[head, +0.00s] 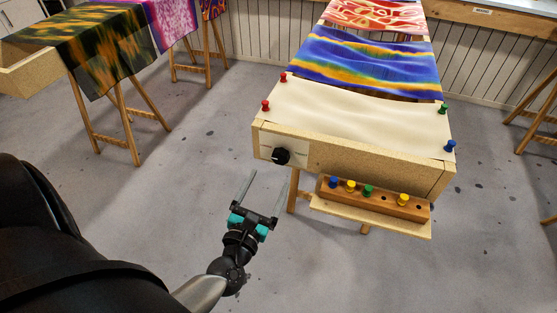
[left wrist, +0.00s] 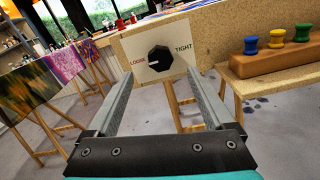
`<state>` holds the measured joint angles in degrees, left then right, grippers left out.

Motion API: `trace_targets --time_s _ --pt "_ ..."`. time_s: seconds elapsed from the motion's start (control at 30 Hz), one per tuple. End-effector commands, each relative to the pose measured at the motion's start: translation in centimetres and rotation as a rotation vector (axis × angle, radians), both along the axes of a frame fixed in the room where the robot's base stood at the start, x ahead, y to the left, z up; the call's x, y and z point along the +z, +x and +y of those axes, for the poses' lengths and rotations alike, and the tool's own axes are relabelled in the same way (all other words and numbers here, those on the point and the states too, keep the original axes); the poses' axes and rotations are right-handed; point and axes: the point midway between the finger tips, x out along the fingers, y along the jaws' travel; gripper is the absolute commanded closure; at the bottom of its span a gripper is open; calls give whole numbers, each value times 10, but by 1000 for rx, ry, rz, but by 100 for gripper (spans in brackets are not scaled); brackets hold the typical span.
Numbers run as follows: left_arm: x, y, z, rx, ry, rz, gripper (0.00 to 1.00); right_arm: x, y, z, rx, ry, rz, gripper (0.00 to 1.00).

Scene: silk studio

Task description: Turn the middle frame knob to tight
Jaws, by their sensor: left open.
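The frame knob (head: 281,156) is black and faceted, on a pale plate at the left end of the near wooden frame (head: 354,152). In the left wrist view the knob (left wrist: 160,59) sits between the words LOOSE on its left and TIGHT on its right. A pale mark on it points left, toward LOOSE. My left gripper (head: 265,178) is open and empty, in front of and below the knob. In the left wrist view its fingers (left wrist: 161,92) stand apart on either side below the knob, not touching it. My right gripper is not in view.
A wooden peg block (head: 375,197) with blue, yellow and green pegs sits on a ledge right of the knob. Red, green and blue pins stand at the corners of the cream cloth (head: 355,113). Painted silks hang at the upper left. The floor around my gripper is clear.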

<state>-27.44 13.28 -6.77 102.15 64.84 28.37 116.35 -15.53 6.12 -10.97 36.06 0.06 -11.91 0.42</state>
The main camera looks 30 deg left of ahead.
Motion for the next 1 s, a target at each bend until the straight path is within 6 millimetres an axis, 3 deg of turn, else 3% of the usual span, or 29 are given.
trace_targets --time_s 0.2,0.43,0.9,1.0 --pt "1 39 9 1 1 -2 14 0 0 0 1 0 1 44" --pt "0 67 16 1 0 -1 14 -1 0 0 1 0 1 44" --pt "0 78 19 0 0 1 14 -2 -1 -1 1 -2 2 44" --pt "0 78 19 0 1 1 24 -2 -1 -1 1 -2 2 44"
